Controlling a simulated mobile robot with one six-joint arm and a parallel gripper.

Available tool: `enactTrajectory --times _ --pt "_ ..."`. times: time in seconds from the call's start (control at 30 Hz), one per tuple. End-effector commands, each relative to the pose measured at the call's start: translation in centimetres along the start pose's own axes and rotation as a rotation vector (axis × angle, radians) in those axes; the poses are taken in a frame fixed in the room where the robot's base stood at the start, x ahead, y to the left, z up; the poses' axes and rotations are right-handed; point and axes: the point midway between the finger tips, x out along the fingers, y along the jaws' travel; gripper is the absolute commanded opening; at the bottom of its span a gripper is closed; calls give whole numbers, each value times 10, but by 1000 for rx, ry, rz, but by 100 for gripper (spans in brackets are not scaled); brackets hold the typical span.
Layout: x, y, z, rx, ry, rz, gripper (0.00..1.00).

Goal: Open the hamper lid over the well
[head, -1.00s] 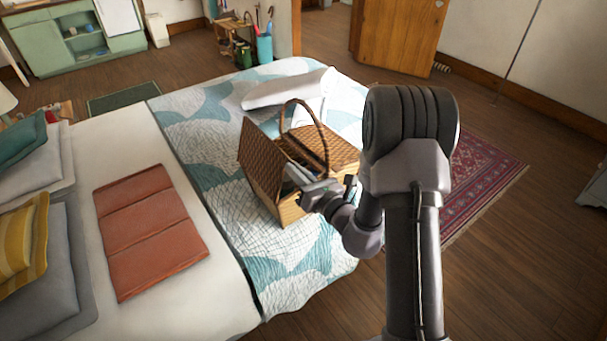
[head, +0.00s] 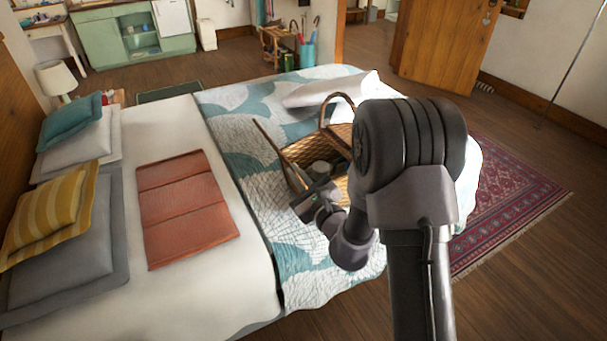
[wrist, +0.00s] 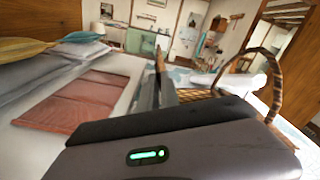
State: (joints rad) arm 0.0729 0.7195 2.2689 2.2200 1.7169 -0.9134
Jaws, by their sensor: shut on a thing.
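The wicker hamper (head: 338,184) stands on the bed's patterned quilt, partly hidden behind my arm. Its left lid (head: 272,146) is raised and leans outward to the left, seen almost edge-on. Its well is uncovered, with a pale round thing (head: 320,168) and other contents inside. The lid on the other side (head: 342,132) looks flat, mostly hidden by my arm. My gripper (head: 304,194) is shut on the left lid near its front end. In the wrist view the gripper's housing fills the bottom, the lid rises as a thin strip (wrist: 159,66), and the arched handle (wrist: 272,75) stands right.
A folded rust-coloured blanket (head: 185,205) lies left of the hamper, with pillows (head: 75,215) beyond. The quilt (head: 250,165) just left of the lid is clear. A red rug (head: 510,205) covers floor at right.

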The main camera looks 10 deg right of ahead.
Motion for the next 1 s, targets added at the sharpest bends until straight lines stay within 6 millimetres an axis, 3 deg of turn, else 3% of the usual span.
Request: enactTrajectory --times 0.63,0.77,1.0 --pt "0 7 0 -48 0 -1 0" --pt "0 7 0 -48 0 -1 28" --pt "0 7 0 -47 0 0 28"
